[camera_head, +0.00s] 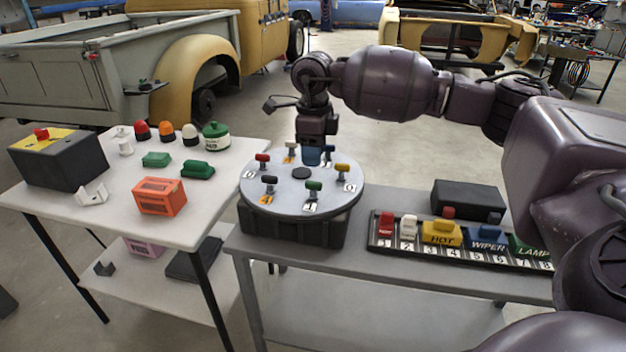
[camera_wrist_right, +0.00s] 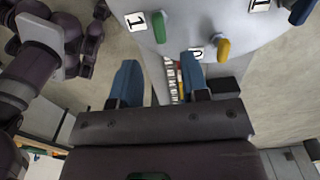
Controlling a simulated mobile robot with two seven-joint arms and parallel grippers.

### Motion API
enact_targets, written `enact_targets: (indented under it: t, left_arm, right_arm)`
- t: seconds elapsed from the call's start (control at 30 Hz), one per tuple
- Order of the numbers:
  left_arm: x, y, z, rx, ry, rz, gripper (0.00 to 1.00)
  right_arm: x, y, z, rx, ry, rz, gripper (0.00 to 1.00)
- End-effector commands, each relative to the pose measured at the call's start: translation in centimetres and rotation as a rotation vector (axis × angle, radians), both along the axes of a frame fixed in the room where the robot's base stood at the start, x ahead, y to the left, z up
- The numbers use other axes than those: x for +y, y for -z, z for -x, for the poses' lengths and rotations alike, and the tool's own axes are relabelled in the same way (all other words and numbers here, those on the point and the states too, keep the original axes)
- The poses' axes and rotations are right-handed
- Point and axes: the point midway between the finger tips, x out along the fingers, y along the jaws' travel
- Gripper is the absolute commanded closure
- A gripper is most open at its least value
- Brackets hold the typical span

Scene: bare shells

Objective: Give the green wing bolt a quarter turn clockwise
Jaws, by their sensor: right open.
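The green wing bolt (camera_head: 313,186) stands upright at the near edge of a round grey plate (camera_head: 302,208), with a white label in front of it. It also shows in the right wrist view (camera_wrist_right: 159,27), beyond the fingertips and roughly in line with the gap between them. My right gripper (camera_head: 314,158) hangs above the far part of the plate. Its two blue fingers are apart and nothing is between them in the wrist view (camera_wrist_right: 159,65). It is clear of the green bolt. My left gripper is in neither view.
Yellow (camera_head: 342,168), black (camera_head: 269,180) and red (camera_head: 262,158) wing bolts ring the plate around a dark hub (camera_head: 301,173). A labelled switch rack (camera_head: 460,240) and black box (camera_head: 468,200) stand right. A white table (camera_head: 228,178) with coloured parts stands left.

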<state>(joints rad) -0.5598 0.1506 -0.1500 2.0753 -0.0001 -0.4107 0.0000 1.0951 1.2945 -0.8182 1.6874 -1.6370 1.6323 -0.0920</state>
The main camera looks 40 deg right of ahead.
Motion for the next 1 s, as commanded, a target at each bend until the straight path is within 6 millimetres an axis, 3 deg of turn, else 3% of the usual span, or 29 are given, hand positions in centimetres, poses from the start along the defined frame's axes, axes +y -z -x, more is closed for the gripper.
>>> enact_targets:
  t: [0.2, 0.4, 0.87, 1.0]
  left_arm:
    - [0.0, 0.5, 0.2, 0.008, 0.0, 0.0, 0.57]
    - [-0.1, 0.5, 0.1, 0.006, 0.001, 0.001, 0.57]
    - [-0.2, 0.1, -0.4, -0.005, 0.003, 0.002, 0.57]
    - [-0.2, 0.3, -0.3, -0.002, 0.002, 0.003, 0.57]
  right_arm:
    - [0.0, 4.1, 0.1, 0.006, 0.0, -0.001, 0.58]
    - [0.1, 6.4, 0.0, 0.003, -0.001, -0.003, 0.58]
    - [0.1, 7.2, 0.0, 0.001, -0.001, -0.002, 0.58]
    - [0.1, 7.2, 0.0, 0.001, -0.001, -0.003, 0.8]
